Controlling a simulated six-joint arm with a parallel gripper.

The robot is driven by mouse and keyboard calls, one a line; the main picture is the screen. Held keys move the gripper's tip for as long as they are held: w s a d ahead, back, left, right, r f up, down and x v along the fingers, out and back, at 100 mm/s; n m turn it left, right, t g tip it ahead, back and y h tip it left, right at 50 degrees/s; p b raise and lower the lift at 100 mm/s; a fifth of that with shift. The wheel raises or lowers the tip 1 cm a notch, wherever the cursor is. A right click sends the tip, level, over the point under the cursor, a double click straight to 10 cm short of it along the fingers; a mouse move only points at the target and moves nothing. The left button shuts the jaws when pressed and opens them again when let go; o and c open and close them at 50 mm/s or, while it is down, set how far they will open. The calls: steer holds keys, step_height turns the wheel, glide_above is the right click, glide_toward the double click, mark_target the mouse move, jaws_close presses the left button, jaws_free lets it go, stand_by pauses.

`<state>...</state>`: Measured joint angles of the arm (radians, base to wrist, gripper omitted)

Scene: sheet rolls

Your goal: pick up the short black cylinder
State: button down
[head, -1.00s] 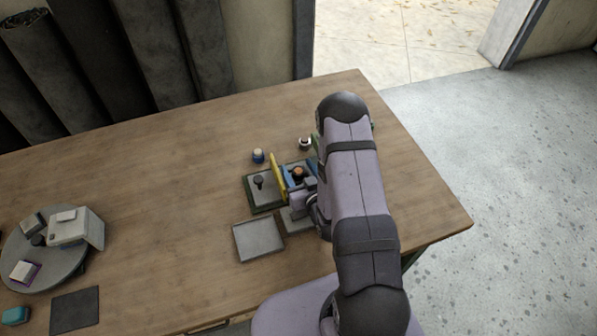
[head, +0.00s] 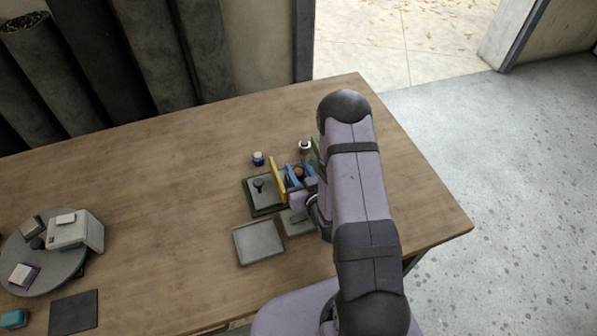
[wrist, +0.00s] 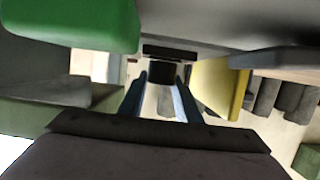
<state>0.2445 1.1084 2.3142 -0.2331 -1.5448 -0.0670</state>
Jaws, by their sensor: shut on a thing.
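My gripper (head: 299,174) reaches in low between a yellow panel (head: 278,173) on its left and a green piece on its right. In the wrist view, its two blue fingers (wrist: 162,84) are shut on a short dark piece (wrist: 161,73), which looks like the short black cylinder. The piece is small there and its full outline is hard to see. In the head view, a brown-orange round top (head: 298,171) shows between the fingers; whether it belongs to the held piece is unclear. The arm hides what lies to the right.
Left of the panel, a green-edged tray (head: 270,209) bears a dark knobbed peg (head: 258,186). A grey tray (head: 258,243) lies in front. The table's middle left is clear; a round stand (head: 70,262) is far left.

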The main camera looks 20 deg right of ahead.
mark_target(298, 171)
steer(key=shift+r, duration=4.35)
